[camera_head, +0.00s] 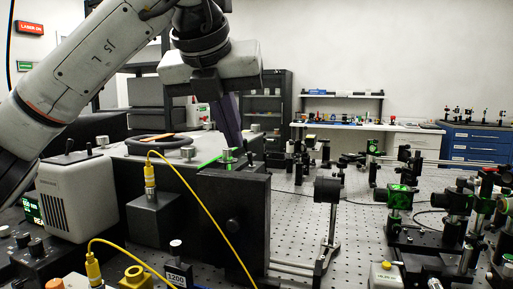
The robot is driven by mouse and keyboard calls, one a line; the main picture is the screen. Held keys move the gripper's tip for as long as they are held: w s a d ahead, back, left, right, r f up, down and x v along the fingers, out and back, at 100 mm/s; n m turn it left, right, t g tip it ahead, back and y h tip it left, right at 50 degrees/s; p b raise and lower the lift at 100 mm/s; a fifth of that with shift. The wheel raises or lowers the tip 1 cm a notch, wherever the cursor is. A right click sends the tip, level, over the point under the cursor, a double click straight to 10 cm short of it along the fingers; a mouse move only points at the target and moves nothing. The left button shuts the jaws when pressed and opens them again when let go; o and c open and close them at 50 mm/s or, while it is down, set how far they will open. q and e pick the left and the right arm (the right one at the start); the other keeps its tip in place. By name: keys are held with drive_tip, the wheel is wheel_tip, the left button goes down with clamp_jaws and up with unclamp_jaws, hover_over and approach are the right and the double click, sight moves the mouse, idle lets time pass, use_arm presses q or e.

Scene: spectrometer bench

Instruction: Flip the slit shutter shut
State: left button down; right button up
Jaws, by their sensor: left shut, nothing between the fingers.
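My left gripper (231,130) comes down from the arm at the upper left. Its fingers are shut and empty, pointing down above the back of the spectrometer housing. The tips are close to a green-lit fitting (228,158) on top; I cannot tell whether they touch it. A dark box (240,205) with a round knob on its face stands in front of the fitting. I cannot make out for certain which part is the slit shutter, nor its position. My right gripper is not in view.
Yellow cables (205,208) loop in front of the dark box. A beige unit (78,198) stands at left. A black post-mounted optic (327,190) stands right of the box. Several green-lit optics crowd the right. The perforated bench top (347,226) has some free room between.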

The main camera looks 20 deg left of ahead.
sight(251, 159)
use_arm(q)
drive_tip(key=shift+r, duration=0.15)
drive_tip(key=shift+s+r, duration=0.1)
drive_tip(key=shift+s, duration=0.2)
drive_tip(key=w+f, duration=0.2)
drive_tip(key=w, duration=0.1)
drive_tip(key=w+f, duration=0.2)
drive_tip(key=w, duration=0.1)
drive_tip(key=w+f, duration=0.2)
drive_tip(key=shift+w+a+f, duration=0.25)
drive_tip(key=shift+w+f, duration=0.05)
drive_tip(key=shift+w, duration=0.1)
drive_tip(key=shift+w+a+r+p, duration=0.1)
drive_tip(key=shift+w+p, duration=0.2)
drive_tip(key=shift+w+r, duration=0.1)
drive_tip(key=shift+w, duration=0.15)
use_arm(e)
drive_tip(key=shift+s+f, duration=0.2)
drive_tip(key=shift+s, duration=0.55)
